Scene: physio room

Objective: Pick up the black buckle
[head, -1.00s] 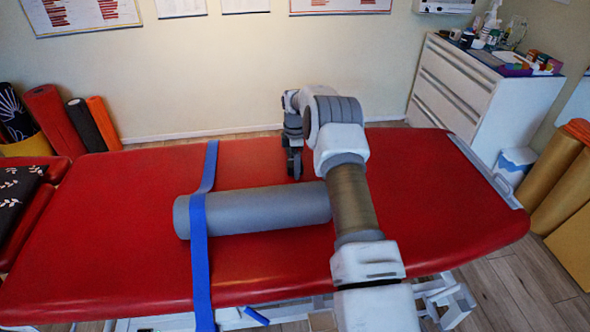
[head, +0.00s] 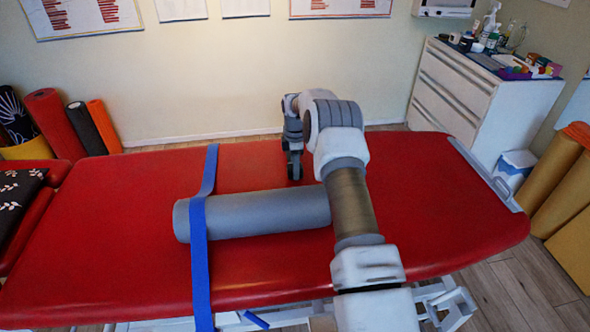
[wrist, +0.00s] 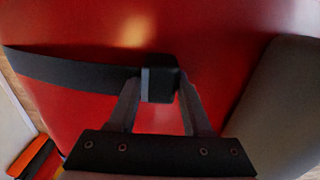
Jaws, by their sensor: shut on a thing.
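The black buckle (wrist: 162,78) sits between the two fingertips of my gripper (wrist: 158,90) in the wrist view. The fingers are shut on it, one on each side. A dark strap (wrist: 75,73) runs from the buckle to the left edge of that view. In the head view my gripper (head: 294,172) points down, low over the far part of the red table (head: 440,210), beyond the grey bolster. I cannot make out the buckle there. I cannot tell whether it touches the table.
The grey bolster (head: 265,212) lies on the table, just in front of my gripper. A blue strap (head: 201,255) crosses over its left end. A white drawer unit (head: 470,95) stands at the back right. The table's right part is clear.

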